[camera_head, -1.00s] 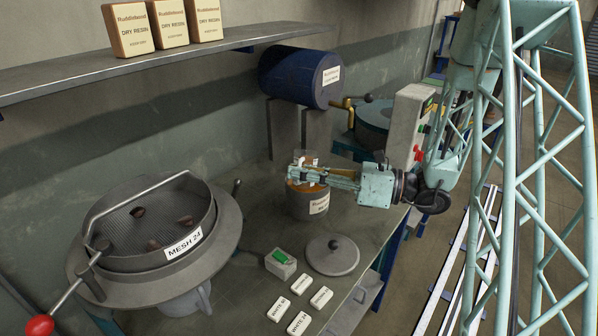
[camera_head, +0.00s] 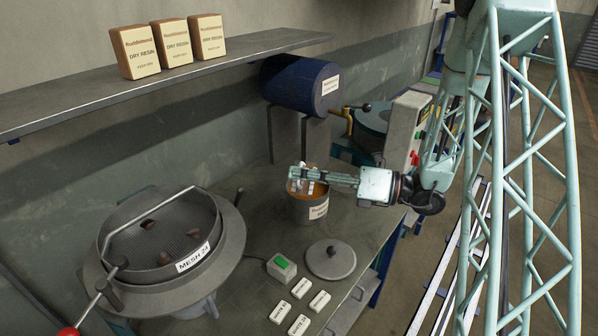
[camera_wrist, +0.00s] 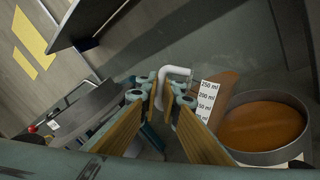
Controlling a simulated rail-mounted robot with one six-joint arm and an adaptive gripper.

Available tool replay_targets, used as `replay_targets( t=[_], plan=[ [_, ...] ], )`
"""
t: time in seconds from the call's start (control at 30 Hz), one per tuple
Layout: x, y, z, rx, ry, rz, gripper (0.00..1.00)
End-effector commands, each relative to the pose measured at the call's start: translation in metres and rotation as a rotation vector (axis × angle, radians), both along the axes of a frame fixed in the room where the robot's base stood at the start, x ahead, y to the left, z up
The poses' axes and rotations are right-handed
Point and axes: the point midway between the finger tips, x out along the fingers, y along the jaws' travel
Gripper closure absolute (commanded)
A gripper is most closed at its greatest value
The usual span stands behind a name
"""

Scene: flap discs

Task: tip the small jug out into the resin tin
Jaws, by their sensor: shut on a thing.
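The resin tin (camera_head: 309,211) stands on the bench, open, with a label on its side. In the wrist view the tin (camera_wrist: 270,157) is at the right, with amber-brown resin inside. My gripper (camera_head: 298,176) is above the tin. In the wrist view my gripper (camera_wrist: 167,97) is shut on the white handle of the small jug (camera_wrist: 207,96). The jug is clear with a white millilitre scale, and brown shows through or behind it. It appears tilted towards the tin. In the head view the jug is mostly hidden behind my gripper. I cannot make out a stream.
A round sieve (camera_head: 160,240) marked MESH 24 stands at the left. A grey lid (camera_head: 331,259), a green-button switch box (camera_head: 281,267) and several white blocks (camera_head: 302,287) lie in front of the tin. A blue drum (camera_head: 300,84) is behind. A shelf (camera_head: 200,68) holds dry resin packs.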

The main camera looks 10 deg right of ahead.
Motion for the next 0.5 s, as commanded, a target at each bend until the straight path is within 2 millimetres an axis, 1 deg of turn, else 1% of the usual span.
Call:
replay_targets(
  t=[0.03, 0.5],
  plan=[
    [0.001, 0.000, 0.004, 0.008, 0.016, 0.000, 1.00],
    [0.008, -0.004, 0.018, 0.095, 0.177, -0.001, 1.00]
  ],
)
